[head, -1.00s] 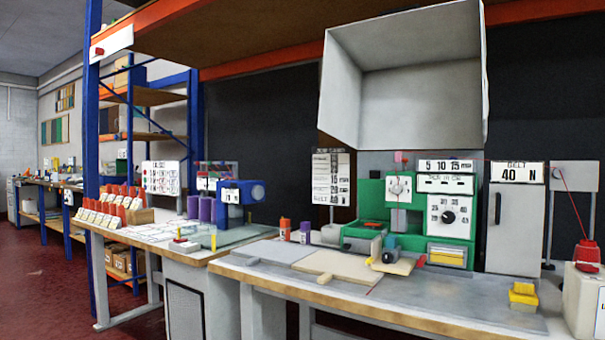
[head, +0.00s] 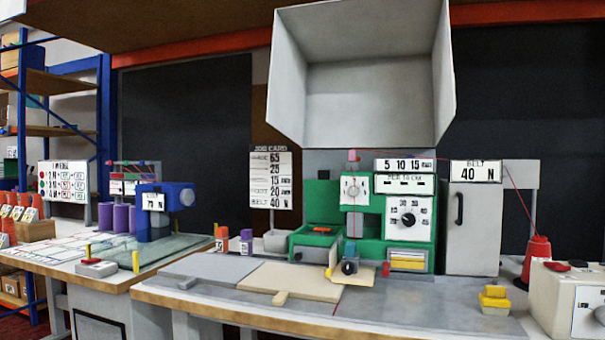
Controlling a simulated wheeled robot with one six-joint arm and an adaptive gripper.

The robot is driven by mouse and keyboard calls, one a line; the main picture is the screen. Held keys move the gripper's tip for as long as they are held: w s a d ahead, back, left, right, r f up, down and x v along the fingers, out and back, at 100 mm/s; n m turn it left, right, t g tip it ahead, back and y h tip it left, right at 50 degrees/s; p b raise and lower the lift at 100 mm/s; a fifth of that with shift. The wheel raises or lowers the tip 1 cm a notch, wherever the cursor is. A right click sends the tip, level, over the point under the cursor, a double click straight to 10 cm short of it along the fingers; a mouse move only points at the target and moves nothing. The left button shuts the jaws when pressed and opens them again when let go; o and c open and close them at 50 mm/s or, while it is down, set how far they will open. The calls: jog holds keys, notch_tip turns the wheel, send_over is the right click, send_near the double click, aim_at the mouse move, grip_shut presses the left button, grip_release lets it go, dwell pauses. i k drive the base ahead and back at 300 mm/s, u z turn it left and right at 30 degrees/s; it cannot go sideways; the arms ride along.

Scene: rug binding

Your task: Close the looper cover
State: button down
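The green machine (head: 366,222) stands at the back of the bench, with a dial panel and a yellow-fronted slot on its right. At its lower front, a thin cream panel (head: 333,259) stands upright beside a round dark knob (head: 349,267) and a cream block (head: 353,275). The panel may be the looper cover, standing open; it is too small to be sure. My gripper is not in view.
The workbench (head: 230,308) has a grey plate (head: 213,267) and a beige board (head: 292,281) with a tab. A yellow block (head: 494,298) and a white box (head: 568,300) are at the right. A large grey hood (head: 365,100) hangs above the machine. The bench's front middle is mostly clear.

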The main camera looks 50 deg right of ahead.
aim_at(323, 195)
jog(key=z, duration=0.4)
jog(key=i, duration=0.8)
jog(key=z, duration=0.65)
